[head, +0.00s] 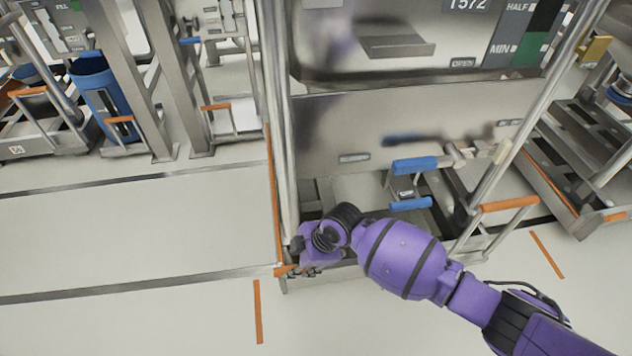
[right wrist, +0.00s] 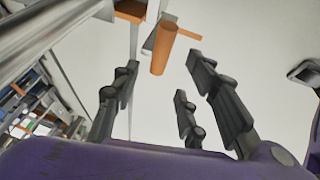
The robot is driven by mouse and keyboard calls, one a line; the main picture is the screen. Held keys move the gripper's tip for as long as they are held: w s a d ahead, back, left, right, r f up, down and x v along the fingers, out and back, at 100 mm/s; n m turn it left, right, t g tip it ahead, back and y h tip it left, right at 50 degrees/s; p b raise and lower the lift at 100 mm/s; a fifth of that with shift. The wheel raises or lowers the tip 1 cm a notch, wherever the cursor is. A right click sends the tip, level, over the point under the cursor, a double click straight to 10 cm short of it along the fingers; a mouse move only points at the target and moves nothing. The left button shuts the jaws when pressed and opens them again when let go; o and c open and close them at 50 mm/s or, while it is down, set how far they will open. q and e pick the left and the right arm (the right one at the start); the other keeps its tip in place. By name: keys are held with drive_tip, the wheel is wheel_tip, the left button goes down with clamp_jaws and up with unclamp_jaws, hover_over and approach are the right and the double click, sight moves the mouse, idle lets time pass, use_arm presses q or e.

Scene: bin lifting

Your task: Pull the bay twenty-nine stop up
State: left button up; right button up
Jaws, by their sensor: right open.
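In the head view my purple right arm reaches in from the right, and its gripper (head: 302,262) is low at the front left corner of the metal bay frame. A small orange part (head: 282,270), perhaps the stop's handle, shows just left of the gripper there. In the right wrist view an orange cylinder (right wrist: 164,50) on a grey metal bracket lies just ahead of the fingers. My right gripper (right wrist: 170,82) is open there, with dark fingers on both sides and nothing between them. No label naming bay twenty-nine is readable. My left gripper is not in view.
A large steel bin (head: 400,45) marked 1572 stands above the bay. Blue handles (head: 415,164) sit under it. An upright post (head: 280,120) rises close to the gripper. An orange-topped rail (head: 510,203) stands at right. Floor at left is clear.

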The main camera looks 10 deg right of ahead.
drive_tip(key=shift+v, duration=2.75)
drive_tip(key=shift+a, duration=0.1)
